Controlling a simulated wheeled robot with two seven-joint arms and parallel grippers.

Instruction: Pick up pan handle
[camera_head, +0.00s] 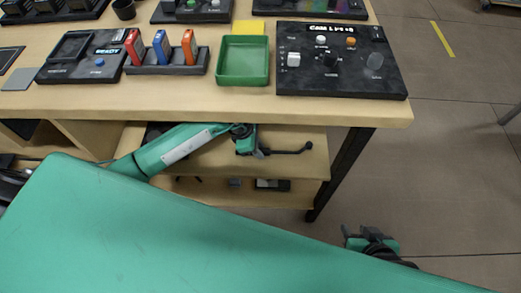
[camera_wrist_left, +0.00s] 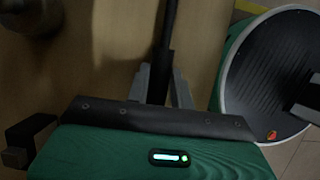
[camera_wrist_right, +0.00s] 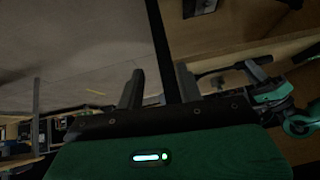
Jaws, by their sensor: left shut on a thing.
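My left gripper (camera_head: 260,151) is at the workbench's open shelf, below the tabletop. It is shut on a thin black handle (camera_head: 290,151), which points right and ends in a small knob. In the left wrist view the handle (camera_wrist_left: 168,30) runs away between the fingers (camera_wrist_left: 162,85). The right wrist view shows it as a dark rod (camera_wrist_right: 218,73) beside my left arm. The pan's body cannot be made out for certain. My right gripper (camera_head: 370,240) is low, right of the bench. Its fingers (camera_wrist_right: 160,85) are apart, with a dark bar behind the gap.
The wooden workbench (camera_head: 200,100) carries a green tray (camera_head: 243,80), a black control panel (camera_head: 335,82) and a holder with red, blue and orange pieces. A black table leg (camera_head: 341,170) stands at its right end. A lower shelf (camera_head: 305,195) holds small dark items. Floor right is clear.

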